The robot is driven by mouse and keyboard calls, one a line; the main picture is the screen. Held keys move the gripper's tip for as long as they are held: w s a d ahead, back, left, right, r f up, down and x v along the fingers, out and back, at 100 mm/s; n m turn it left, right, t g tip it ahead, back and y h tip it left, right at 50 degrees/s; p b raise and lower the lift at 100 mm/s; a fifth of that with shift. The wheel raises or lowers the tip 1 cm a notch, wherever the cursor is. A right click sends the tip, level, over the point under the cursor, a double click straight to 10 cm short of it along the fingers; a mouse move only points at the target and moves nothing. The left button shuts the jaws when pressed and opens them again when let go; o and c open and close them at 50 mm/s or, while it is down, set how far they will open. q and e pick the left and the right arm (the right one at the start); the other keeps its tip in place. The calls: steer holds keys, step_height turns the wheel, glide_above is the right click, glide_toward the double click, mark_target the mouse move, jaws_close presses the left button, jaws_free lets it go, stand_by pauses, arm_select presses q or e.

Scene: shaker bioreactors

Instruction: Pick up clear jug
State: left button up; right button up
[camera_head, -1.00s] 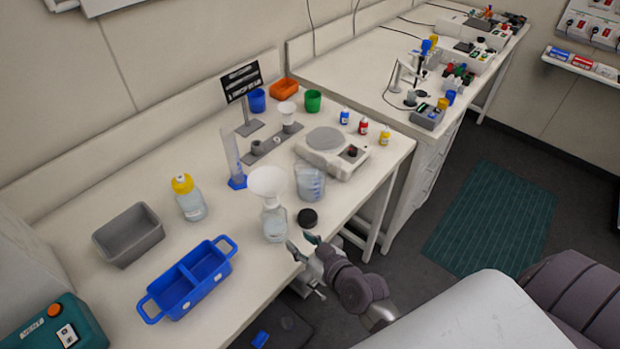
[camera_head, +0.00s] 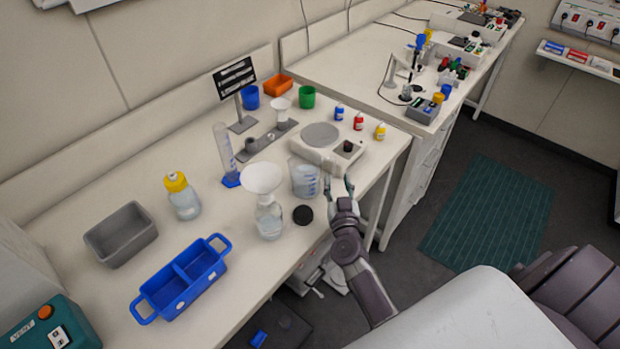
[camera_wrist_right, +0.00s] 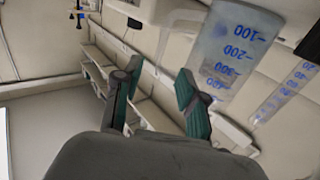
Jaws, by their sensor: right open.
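The clear jug (camera_head: 304,179) is a see-through beaker with blue marks. It stands upright on the bench near the front edge, between the bottle with the funnel and the hotplate. It also shows in the right wrist view (camera_wrist_right: 233,50), upside down with blue numbers, beyond the fingers and to the right. My right gripper (camera_head: 338,182) is open and empty, just right of the jug in the head view, close to it. Its green-padded fingers show apart in the right wrist view (camera_wrist_right: 158,92). I cannot tell whether a finger touches the jug. My left gripper is not in view.
A measuring cylinder (camera_head: 225,152), a yellow-capped bottle (camera_head: 183,197) and a blue caddy (camera_head: 181,281) are further left.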

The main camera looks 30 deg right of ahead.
mark_target(335, 164)
steer(key=shift+w+d, duration=0.35)
steer(key=shift+w, duration=0.3)
steer(key=shift+w+d+f+b, duration=0.1)
steer(key=shift+w+d+b, duration=0.05)
steer(key=shift+w+b, duration=0.2)
steer(key=b+x, duration=0.2)
steer(key=x, duration=0.1)
steer(key=shift+w+d, duration=0.1)
steer(key=shift+w, duration=0.2)
steer(key=shift+w+d+f, duration=0.1)
steer(key=shift+w+d, duration=0.05)
steer(key=shift+w, duration=0.3)
steer(key=shift+s, duration=0.1)
steer(key=shift+c, duration=1.1)
jaws_close()
